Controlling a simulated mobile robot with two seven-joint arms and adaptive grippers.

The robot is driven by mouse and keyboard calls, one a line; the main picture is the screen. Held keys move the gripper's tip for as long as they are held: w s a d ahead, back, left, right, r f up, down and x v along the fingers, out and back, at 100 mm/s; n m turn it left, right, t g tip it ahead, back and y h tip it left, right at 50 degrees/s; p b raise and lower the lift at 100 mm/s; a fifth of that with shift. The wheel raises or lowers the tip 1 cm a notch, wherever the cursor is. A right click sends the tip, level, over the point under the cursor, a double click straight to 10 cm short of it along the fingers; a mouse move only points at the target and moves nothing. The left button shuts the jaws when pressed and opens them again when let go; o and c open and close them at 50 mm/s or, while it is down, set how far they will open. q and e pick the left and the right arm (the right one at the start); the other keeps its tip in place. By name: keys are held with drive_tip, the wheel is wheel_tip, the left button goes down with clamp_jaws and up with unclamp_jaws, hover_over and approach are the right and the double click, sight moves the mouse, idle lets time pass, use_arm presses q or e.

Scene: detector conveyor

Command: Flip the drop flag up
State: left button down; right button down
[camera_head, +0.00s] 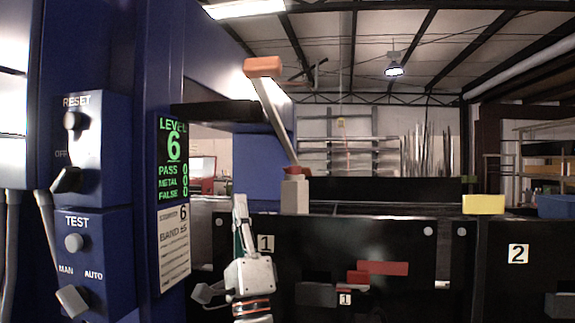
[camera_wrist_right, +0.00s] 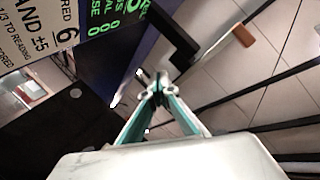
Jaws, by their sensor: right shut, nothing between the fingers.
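An orange-tipped arm (camera_head: 272,113), which looks like the drop flag, rises from a red pivot on a pale grey post (camera_head: 295,195). It stands tilted, with its orange end up and to the left. The orange end (camera_wrist_right: 243,36) also shows in the right wrist view, at upper right and apart from the fingers. My right gripper (camera_head: 240,200) points upward below and left of the flag, in front of the black panel. Its fingertips (camera_wrist_right: 158,88) are together and empty. My left gripper is not in view.
A blue cabinet (camera_head: 150,120) with RESET and TEST knobs and a green display (camera_head: 173,160) stands at left. A black bar (camera_head: 215,112) juts from it above my right gripper. Black panels (camera_head: 390,235) carry labels 1 and 2; red pieces (camera_head: 382,268) sit on panel 1. A yellow block (camera_head: 483,205) is at right.

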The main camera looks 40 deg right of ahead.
drive_tip(key=w+d+r+m+g+h, duration=0.1)
drive_tip(key=w+d+m+g+h, duration=0.1)
drive_tip(key=d+m+g, duration=0.2)
drive_tip(key=w+d+r+m+g+h, duration=0.2)
drive_tip(key=d+m+g, duration=0.3)
drive_tip(key=m, duration=0.6)
drive_tip(key=w+d+r+m+g+h, duration=0.1)
drive_tip(key=w+d+m+g+h, duration=0.1)
drive_tip(key=d+m, duration=0.4)
drive_tip(key=shift+r+m+g+h, duration=0.3)
drive_tip(key=shift+m+g+h, duration=0.5)
drive_tip(key=shift+g, duration=0.6)
drive_tip(key=shift+r, duration=0.15)
